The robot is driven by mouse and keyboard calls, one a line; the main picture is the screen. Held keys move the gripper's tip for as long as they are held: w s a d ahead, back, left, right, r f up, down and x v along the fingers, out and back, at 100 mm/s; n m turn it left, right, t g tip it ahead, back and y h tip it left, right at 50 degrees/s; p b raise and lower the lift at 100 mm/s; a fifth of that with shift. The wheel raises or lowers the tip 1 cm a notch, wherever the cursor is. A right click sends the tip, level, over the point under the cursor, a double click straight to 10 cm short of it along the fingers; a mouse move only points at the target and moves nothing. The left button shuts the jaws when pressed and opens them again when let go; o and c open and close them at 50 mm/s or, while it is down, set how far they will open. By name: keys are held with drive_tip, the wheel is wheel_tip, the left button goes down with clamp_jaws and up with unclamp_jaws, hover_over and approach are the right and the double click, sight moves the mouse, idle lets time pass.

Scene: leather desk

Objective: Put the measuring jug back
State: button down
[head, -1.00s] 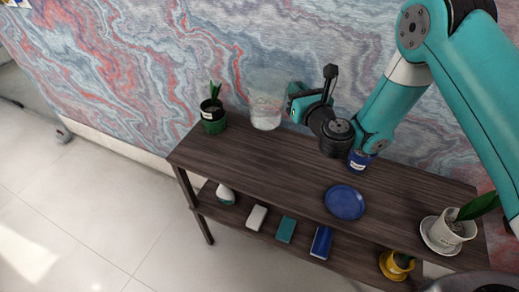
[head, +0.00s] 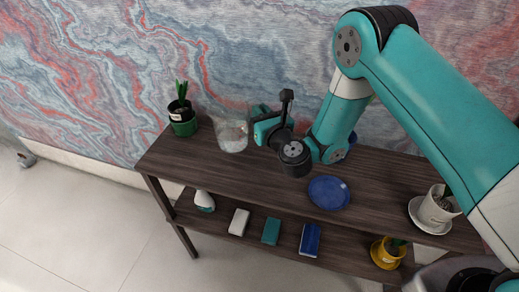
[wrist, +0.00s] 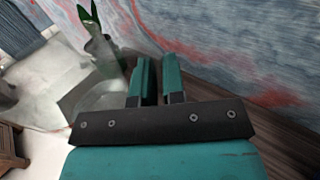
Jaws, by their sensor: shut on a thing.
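The measuring jug (head: 232,137) is clear and see-through, and looks upright at the back left of the shelf top in the head view. My gripper (head: 254,124) is shut on its right side. I cannot tell whether the jug's base touches the wood. In the wrist view the two teal fingers (wrist: 155,80) are close together, with the faint jug (wrist: 98,92) at their left. The jug's lower part is hard to make out there.
A green pot with a plant (head: 182,118) stands just left of the jug. A blue plate (head: 328,193) lies right of the gripper on the dark wooden shelf unit (head: 270,185). A white potted plant (head: 438,208) is at the right end. Several small items lie on the lower shelf.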

wheel_tip(320, 180, down, 8)
drive_tip(key=b, duration=0.5)
drive_tip(key=shift+f, duration=0.25)
drive_tip(key=shift+b, duration=0.35)
drive_tip(key=shift+f, duration=0.2)
drive_tip(key=c, duration=1.2)
unclamp_jaws()
drive_tip(key=shift+r, duration=0.1)
